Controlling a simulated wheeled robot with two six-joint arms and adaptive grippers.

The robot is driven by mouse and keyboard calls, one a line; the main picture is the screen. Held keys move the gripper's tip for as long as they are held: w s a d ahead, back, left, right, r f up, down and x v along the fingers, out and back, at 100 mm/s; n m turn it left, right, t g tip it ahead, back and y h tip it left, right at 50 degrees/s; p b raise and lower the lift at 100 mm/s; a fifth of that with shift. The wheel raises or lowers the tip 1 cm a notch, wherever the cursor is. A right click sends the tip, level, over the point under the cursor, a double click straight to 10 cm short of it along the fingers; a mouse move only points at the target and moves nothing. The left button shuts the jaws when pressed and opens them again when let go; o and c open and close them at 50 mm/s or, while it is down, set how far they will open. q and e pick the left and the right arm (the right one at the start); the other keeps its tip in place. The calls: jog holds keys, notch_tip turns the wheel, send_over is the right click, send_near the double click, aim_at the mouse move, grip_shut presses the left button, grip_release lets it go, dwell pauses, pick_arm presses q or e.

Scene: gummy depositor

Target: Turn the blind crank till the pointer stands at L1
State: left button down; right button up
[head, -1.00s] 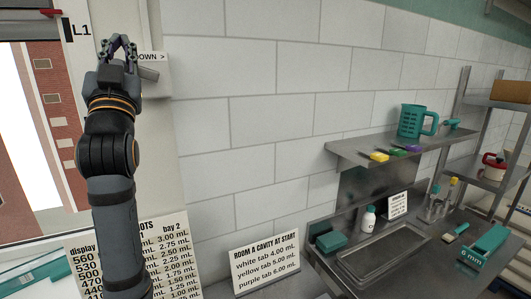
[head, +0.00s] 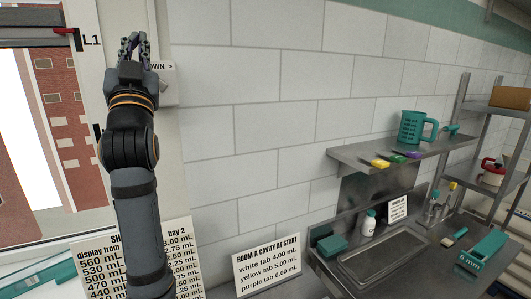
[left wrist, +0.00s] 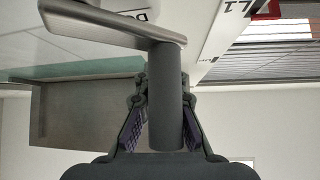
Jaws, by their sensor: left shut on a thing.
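My left gripper (head: 134,45) is up at the wall beside the window, shut on the grey crank handle. In the left wrist view the handle (left wrist: 165,95) stands between the two fingers, and the flat crank arm (left wrist: 115,22) runs off to the upper left. In the head view the gripper hides most of the crank. The red pointer (head: 65,31) is at the window's upper right, close to the L1 mark (head: 91,40) and slightly above the middle of its lettering. The grey blind (head: 28,32) covers the top of the window. My right gripper is not in view.
A plate reading "OWN >" (head: 160,68) sits behind the gripper. Text signs (head: 265,262) stand below. A shelf (head: 350,155) with a teal jug (head: 412,127) and coloured tabs, and a steel bench (head: 340,275), are to the right. The tiled wall between is clear.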

pick_arm(q)
jog(key=shift+w+d+f+h, duration=0.3)
jog(key=shift+w+d, duration=0.25)
jog(key=shift+w, duration=0.05)
dwell(0.7)
jog(key=c, duration=1.6)
grip_release()
jog(key=shift+d, duration=0.15)
jog(key=o, duration=0.9)
jog(key=shift+w+d, duration=0.55)
jog(key=shift+d, duration=0.25)
jog(key=shift+a+r, duration=0.15)
jog(key=shift+r, duration=0.05)
